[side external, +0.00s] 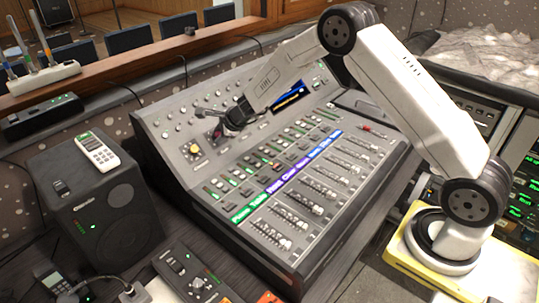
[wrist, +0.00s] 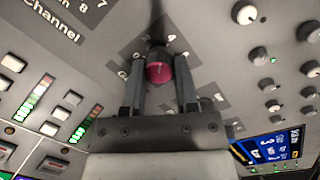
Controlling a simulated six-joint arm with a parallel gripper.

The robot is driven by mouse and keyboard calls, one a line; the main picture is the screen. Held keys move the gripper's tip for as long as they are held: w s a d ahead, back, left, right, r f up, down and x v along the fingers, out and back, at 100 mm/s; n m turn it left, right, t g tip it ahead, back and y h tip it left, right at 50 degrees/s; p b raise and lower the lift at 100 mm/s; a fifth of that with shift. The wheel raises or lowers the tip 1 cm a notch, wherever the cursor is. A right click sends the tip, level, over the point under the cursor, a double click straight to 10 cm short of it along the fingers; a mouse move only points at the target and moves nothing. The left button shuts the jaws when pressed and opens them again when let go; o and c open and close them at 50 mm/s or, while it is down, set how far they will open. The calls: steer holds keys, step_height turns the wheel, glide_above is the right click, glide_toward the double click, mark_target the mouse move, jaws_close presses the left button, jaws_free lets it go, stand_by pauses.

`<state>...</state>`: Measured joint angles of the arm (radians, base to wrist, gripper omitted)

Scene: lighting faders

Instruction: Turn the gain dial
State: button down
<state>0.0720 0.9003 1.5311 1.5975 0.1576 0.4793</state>
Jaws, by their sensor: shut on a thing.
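My gripper (wrist: 158,64) is shut on a dial with a dark body and a pink-red cap (wrist: 159,72), one finger on each side of it. The dial sits on a dark square patch of the grey panel, with markings around it that I cannot read fully. I cannot read a label saying gain.
A yellow knob (side external: 195,149) stands left of my gripper. Several small white knobs (wrist: 244,12) and a lit screen (wrist: 275,147) are to the right in the wrist view. Lit buttons and faders fill the console's front. A speaker (side external: 100,205) stands at left.

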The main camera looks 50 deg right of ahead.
steer(key=m, duration=0.6)
steer(key=shift+s+m+t, duration=0.1)
steer(key=shift+m+t, duration=0.3)
steer(key=m+h, duration=0.1)
steer(key=m, duration=0.6)
steer(key=shift+f, duration=0.1)
steer(key=shift+c, duration=1.8)
jaws_free()
steer(key=shift+s, duration=0.1)
steer(key=v, duration=0.7)
steer(key=shift+s, duration=0.35)
steer(key=shift+r, duration=0.25)
